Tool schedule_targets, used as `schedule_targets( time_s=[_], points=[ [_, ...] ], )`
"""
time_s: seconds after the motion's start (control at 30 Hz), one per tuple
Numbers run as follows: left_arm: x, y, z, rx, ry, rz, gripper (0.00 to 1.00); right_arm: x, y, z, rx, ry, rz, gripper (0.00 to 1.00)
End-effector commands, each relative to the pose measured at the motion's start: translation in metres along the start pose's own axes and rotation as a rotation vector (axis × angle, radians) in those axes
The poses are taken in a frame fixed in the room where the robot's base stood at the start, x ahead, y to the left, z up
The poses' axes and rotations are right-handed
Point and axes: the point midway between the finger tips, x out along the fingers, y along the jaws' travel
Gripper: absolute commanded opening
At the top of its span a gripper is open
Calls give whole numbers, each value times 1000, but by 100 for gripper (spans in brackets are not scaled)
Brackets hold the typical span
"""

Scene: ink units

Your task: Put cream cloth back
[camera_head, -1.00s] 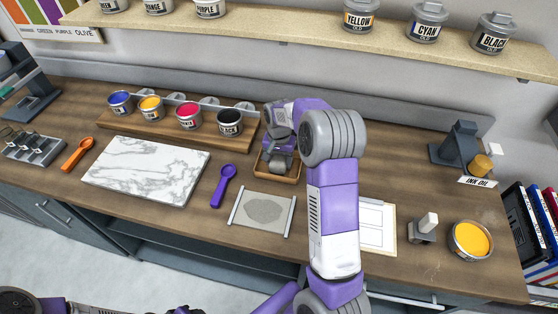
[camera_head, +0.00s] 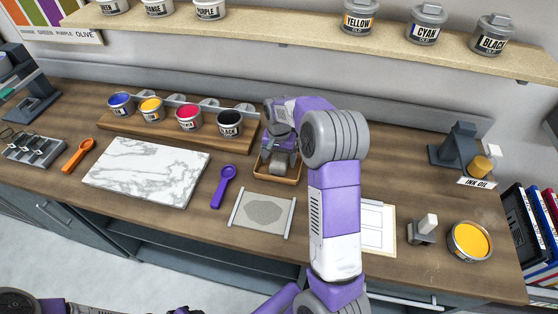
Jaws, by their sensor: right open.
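A small wooden tray (camera_head: 290,180) stands on the counter right of the paint rack. A pale folded piece (camera_head: 277,169), which looks like the cream cloth, lies in it, partly hidden by my arm. My right gripper (camera_head: 279,155) is just above the tray and points down at the pale piece. It is open, though its fingers are small and partly hidden here. I cannot tell whether they touch the cloth. Only part of my left arm shows at the bottom left; its gripper is not seen.
Left of the tray are a rack of ink cups (camera_head: 185,132), a marble slab (camera_head: 146,170) and a purple spoon (camera_head: 223,186). A grey mat (camera_head: 262,214) lies in front. A clipboard (camera_head: 377,226), a yellow ink tin (camera_head: 469,241) and a dispenser (camera_head: 459,145) are at right.

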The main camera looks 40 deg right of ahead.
Motion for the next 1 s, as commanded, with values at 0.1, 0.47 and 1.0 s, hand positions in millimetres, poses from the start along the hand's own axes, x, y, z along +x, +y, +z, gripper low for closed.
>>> schedule_targets(
  time_s=[0.1, 0.47, 1.0],
  points=[
    [-6, 2, 0, 0, 0, 0, 43, -30, 0, -1, 0, 4, -3, 88],
    [-15, 6, 1, 0, 0, 0, 43, -93, 0, 0, 0, 1, -1, 88],
    [-16, 6, 1, 0, 0, 0, 43, -101, 0, 0, 0, -1, 0, 88]
  ],
)
